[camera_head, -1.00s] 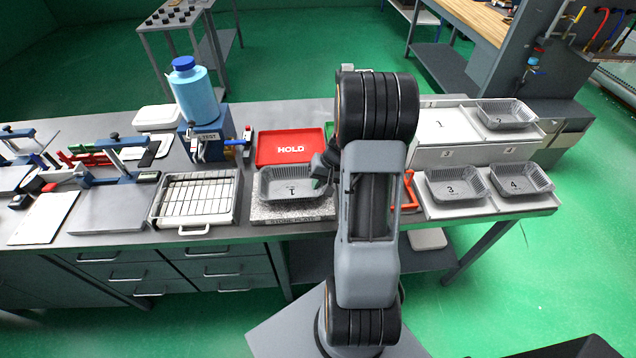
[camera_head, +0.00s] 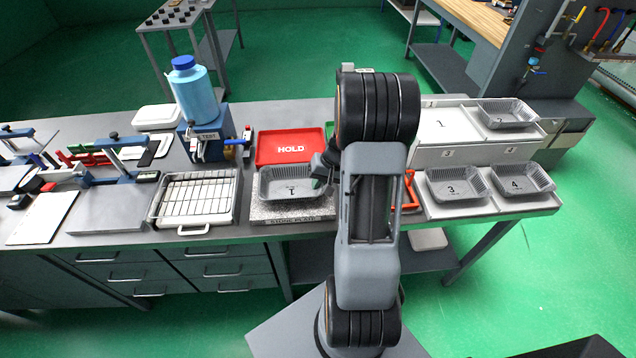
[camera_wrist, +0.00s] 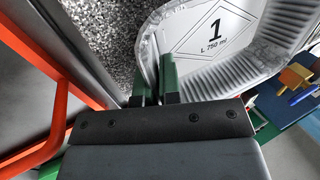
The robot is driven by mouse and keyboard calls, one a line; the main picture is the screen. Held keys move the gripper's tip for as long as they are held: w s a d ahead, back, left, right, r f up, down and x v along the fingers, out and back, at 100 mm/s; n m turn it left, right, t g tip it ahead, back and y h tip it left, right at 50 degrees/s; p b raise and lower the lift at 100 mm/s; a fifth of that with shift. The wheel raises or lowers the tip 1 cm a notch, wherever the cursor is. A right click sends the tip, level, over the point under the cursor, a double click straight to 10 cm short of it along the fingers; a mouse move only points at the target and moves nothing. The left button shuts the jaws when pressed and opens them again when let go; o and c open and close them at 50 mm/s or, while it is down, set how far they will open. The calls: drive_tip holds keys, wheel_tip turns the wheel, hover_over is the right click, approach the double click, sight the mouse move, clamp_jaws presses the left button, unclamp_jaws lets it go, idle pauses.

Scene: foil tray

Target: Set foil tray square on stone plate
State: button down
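The grey foil tray marked 1 (camera_head: 289,188) is over the speckled stone plate (camera_head: 262,212), with bare plate showing along the front. In the wrist view the tray (camera_wrist: 218,30) has its white base up close, and the plate (camera_wrist: 95,35) shows beside it. I cannot tell whether the tray touches the plate or hangs just above it. My gripper (camera_wrist: 157,82) has its green fingers on either side of the tray's rim and looks shut on it. In the head view my gripper (camera_head: 322,172) is at the tray's right end, partly hidden by my arm.
A red HOLD tray (camera_head: 290,146) lies behind the plate. A wire rack on a white pan (camera_head: 194,230) stands left. An orange-red frame (camera_head: 409,192) is close on the right, and also in the wrist view (camera_wrist: 48,130). Trays 3 (camera_head: 456,186) and 4 (camera_head: 522,181) sit further right.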

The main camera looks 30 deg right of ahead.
drive_tip(key=shift+f+b, duration=0.3)
drive_tip(key=c, duration=1.2)
unclamp_jaws()
drive_tip(key=shift+b+v, duration=0.3)
drive_tip(key=shift+v, duration=3.5)
